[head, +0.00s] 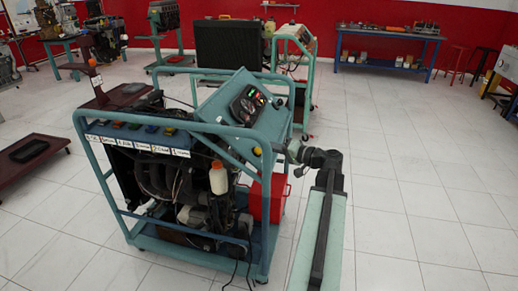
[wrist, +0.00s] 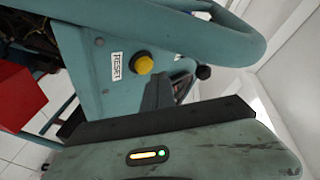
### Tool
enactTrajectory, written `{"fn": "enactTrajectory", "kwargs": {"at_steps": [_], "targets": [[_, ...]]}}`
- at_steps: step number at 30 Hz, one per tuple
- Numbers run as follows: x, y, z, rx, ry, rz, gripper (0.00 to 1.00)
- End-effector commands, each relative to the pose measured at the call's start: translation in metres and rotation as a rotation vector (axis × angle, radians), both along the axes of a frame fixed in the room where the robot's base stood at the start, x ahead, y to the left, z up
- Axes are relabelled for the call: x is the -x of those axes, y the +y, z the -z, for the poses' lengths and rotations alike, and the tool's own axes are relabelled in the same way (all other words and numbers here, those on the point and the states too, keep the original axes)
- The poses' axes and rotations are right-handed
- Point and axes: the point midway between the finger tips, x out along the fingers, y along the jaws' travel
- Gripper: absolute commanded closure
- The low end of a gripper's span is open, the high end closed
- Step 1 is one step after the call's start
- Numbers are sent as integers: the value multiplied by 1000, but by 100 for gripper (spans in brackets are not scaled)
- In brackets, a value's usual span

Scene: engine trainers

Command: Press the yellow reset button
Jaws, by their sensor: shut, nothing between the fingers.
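The yellow reset button (wrist: 143,64) shows in the wrist view. It is round with a dark collar, on a teal panel (wrist: 100,96) beside a white RESET label (wrist: 116,66). My gripper (head: 295,153) is at the right side of the teal engine trainer (head: 262,140) in the head view, small and dark. It is shut and empty.
A teal tube rail (wrist: 190,32) runs along the panel near the button. A red box (head: 268,198) sits low in the trainer frame. The tiled floor (head: 410,215) to the right is clear. A blue workbench (head: 385,50) stands at the back.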

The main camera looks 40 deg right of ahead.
Motion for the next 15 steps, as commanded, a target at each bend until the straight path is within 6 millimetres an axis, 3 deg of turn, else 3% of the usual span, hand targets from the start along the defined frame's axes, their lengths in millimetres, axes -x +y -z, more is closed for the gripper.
{"fn": "enactTrajectory", "kwargs": {"at_steps": [9,15], "targets": [[0,0,-1,0,0,-1,100],[8,-5,-15,0,0,0,100]]}}
